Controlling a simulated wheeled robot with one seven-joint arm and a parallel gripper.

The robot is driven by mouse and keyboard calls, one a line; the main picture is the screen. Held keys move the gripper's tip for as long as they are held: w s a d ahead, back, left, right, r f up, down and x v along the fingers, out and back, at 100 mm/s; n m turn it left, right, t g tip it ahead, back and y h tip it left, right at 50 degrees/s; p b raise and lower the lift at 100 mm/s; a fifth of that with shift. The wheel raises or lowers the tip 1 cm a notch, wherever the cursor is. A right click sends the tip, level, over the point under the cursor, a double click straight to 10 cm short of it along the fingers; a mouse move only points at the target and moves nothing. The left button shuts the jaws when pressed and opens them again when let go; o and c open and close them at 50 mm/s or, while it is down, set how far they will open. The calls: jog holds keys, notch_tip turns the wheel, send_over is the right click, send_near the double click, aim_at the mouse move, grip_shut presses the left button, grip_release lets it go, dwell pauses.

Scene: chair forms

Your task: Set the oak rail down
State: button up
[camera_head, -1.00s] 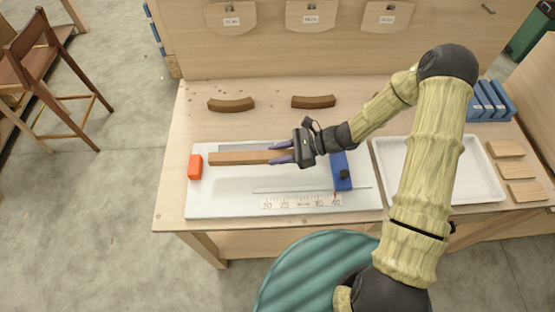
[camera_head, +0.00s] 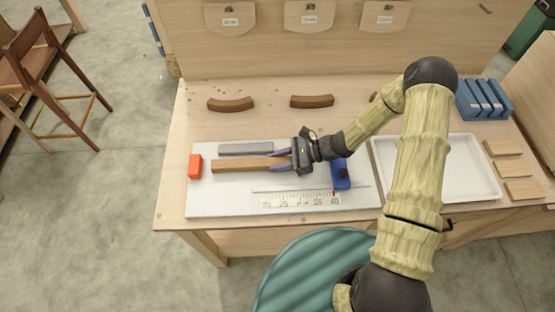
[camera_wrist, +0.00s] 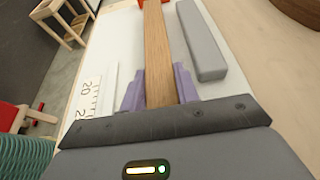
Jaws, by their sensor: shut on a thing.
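The oak rail (camera_head: 240,165) is a long brown bar over the white measuring board (camera_head: 215,200). It runs left to right in the head view, its left end near the orange-red block (camera_head: 195,167). My gripper (camera_head: 282,162) is shut on the rail near its right end, with purple fingers on both sides. In the wrist view the rail (camera_wrist: 158,50) runs straight away between the fingers (camera_wrist: 160,88). Whether the rail touches the board I cannot tell. A grey bar (camera_head: 246,149) lies on the board just behind the rail, apart from it.
A blue block (camera_head: 341,174) stands on the board right of my gripper. A ruled scale (camera_head: 300,200) lies along the front. A white tray (camera_head: 460,195) stands to the right. Curved brown pieces (camera_head: 231,105) lie behind the board, and blue holders (camera_head: 485,98) stand at the back right.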

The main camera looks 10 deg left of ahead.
jog(key=o, duration=1.1)
jog(key=shift+f, duration=0.1)
jog(key=shift+r, duration=0.2)
jog(key=shift+w+d, duration=0.2)
jog(key=shift+d, duration=0.2)
jog(key=b+v, duration=0.2)
jog(key=v, duration=0.9)
jog(key=shift+s+d+r+b, duration=0.1)
jog(key=shift+b, duration=0.2)
